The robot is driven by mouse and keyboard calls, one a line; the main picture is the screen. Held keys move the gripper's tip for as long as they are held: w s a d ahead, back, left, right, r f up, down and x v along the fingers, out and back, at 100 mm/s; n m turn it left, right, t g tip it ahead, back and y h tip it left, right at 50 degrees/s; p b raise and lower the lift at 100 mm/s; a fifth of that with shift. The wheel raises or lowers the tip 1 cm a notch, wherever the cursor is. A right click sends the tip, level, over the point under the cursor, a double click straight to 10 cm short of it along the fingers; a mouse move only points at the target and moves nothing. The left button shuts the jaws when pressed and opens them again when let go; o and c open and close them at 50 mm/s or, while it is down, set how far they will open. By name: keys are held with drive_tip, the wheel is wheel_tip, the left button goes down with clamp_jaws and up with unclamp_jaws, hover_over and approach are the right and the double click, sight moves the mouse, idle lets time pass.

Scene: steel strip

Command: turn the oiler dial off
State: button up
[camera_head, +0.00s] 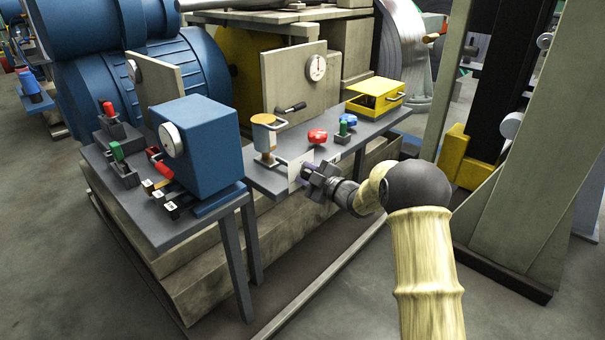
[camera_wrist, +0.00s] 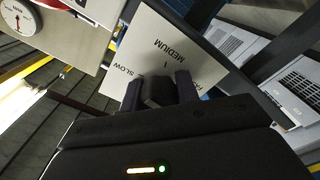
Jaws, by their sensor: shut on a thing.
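The oiler dial's pale plate (camera_wrist: 165,55) fills the upper middle of the wrist view, with the words SLOW and MEDIUM and part of another word. My gripper (camera_wrist: 159,86) has its two dark fingers on either side of a dark knob (camera_wrist: 158,94) in front of the plate, and is shut on it. The knob's pointer direction cannot be told, and no OFF mark shows. In the head view the plate (camera_head: 296,174) is at the bench's front edge, partly hidden by my gripper (camera_head: 312,176).
A brass-coloured cup (camera_head: 265,134) stands on the bench just behind the plate. Red (camera_head: 317,136) and blue (camera_head: 349,118) knobs are to its right, with a yellow box (camera_head: 375,97) beyond. A blue box (camera_head: 200,147) with a gauge stands left. The floor in front is clear.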

drive_tip(key=shift+f, duration=0.2)
drive_tip(key=o, duration=1)
drive_tip(key=shift+s, duration=0.1)
drive_tip(key=shift+c, duration=0.2)
